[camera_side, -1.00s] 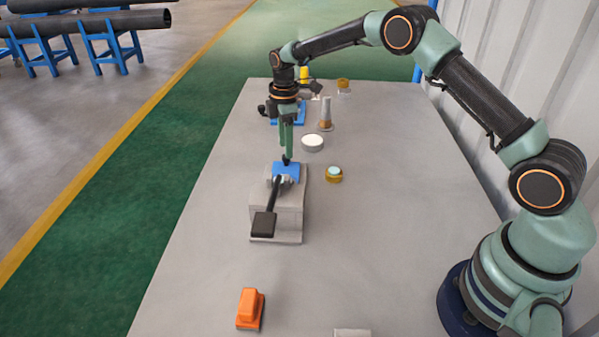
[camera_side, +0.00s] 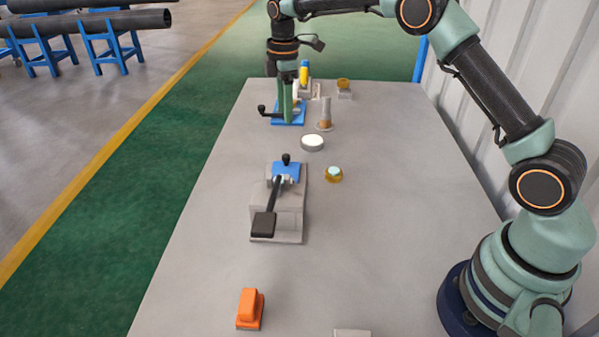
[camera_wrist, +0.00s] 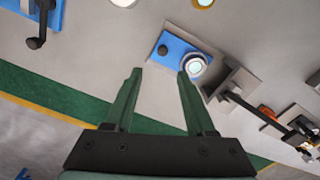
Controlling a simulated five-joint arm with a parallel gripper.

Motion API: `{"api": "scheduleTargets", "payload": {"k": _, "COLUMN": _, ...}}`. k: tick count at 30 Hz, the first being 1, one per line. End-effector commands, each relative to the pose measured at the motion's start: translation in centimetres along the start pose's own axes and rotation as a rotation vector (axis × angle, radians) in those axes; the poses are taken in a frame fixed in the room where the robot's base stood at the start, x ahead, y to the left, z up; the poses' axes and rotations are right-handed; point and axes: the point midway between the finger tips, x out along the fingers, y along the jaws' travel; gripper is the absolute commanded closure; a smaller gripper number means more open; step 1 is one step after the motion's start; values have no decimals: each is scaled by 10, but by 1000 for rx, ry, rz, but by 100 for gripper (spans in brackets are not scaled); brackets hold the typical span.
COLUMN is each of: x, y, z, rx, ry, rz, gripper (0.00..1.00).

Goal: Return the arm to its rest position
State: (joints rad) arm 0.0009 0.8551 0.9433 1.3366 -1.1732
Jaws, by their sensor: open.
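The clamp fixture, a grey block (camera_side: 288,222) with a blue plate (camera_side: 286,170) and a black lever (camera_side: 270,205), stands nearer the camera, apart from my fingers. In the wrist view, a silver ring-like part with a pale centre (camera_wrist: 196,66) sits on a blue plate (camera_wrist: 181,43), beside the right fingertip. My fingers partly cover the far blue fixture (camera_side: 294,117) in the side view.
A white disc (camera_side: 312,143), an amber ring with a teal centre (camera_side: 334,175) and a grey cone with an amber band (camera_side: 325,113) stand mid-table. An orange block (camera_side: 250,309) lies in front. A ribbed wall (camera_side: 475,50) borders the right. The table's right half is mostly clear.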

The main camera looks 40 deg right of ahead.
Motion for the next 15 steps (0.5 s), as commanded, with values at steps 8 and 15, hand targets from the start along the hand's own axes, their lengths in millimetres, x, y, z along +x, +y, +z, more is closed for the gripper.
{"api": "scheduleTargets", "payload": {"k": 8, "x": -48, "y": -22, "z": 9, "rx": 153, "ry": 32, "rz": 63, "gripper": 45}}
{"api": "scheduleTargets", "payload": {"k": 15, "x": -97, "y": -66, "z": 28, "rx": 384, "ry": 93, "rz": 138, "gripper": 45}}
